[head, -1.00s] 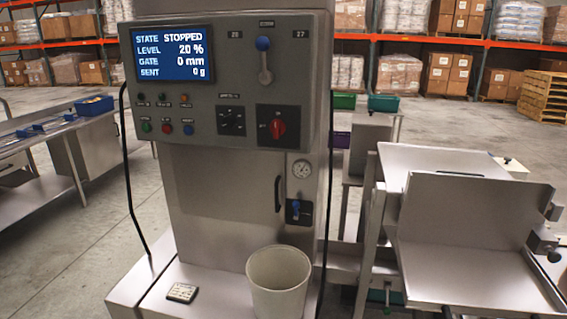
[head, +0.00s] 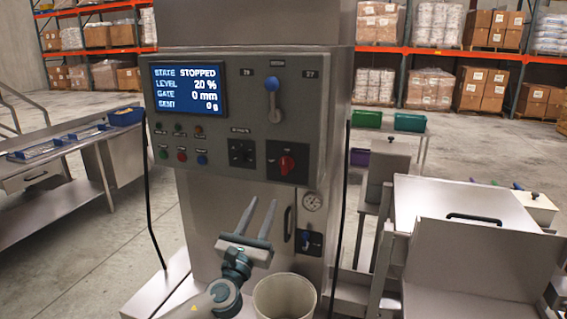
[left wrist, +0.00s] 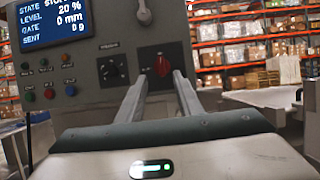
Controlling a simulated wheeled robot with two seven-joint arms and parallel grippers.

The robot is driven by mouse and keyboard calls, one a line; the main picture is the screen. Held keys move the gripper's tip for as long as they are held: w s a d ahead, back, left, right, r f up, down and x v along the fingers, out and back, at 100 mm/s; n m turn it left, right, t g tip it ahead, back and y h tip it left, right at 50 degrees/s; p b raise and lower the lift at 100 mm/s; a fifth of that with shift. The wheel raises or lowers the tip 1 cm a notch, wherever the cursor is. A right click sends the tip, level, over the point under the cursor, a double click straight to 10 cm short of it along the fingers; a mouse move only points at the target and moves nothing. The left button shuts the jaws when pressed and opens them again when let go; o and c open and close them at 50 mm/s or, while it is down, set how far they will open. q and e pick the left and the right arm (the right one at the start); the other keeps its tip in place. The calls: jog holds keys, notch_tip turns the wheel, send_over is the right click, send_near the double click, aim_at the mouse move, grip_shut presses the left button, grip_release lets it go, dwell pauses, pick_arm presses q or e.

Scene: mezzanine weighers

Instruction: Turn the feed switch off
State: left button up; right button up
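The control panel (head: 330,115) is on the front of a grey machine; its screen (head: 188,89) reads STATE STOPPED, LEVEL 20 %, GATE 0 mm, SENT 0 g. A red rotary switch (head: 287,163) sits at the panel's lower right, and it also shows in the left wrist view (left wrist: 163,65). I cannot read its labels. A black knob (head: 241,153) is to its left. My left gripper (head: 262,205) is open and empty, below the panel and in front of the cabinet, its fingers pointing up toward the red switch without touching it. My right gripper is not in view.
A blue-tipped lever (head: 273,98) is above the red switch. Small push buttons (head: 182,156) are at the panel's lower left.

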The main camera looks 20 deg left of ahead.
pick_arm(q)
jog(key=shift+w, duration=0.1)
jog(key=p, duration=0.5)
send_near(283, 161)
jog(key=x, duration=0.7)
jog(key=shift+d+r, duration=0.1)
jog(key=shift+r, duration=0.1)
jog(key=shift+x, duration=0.95)
jog(key=shift+f, duration=0.15)
grip_shut()
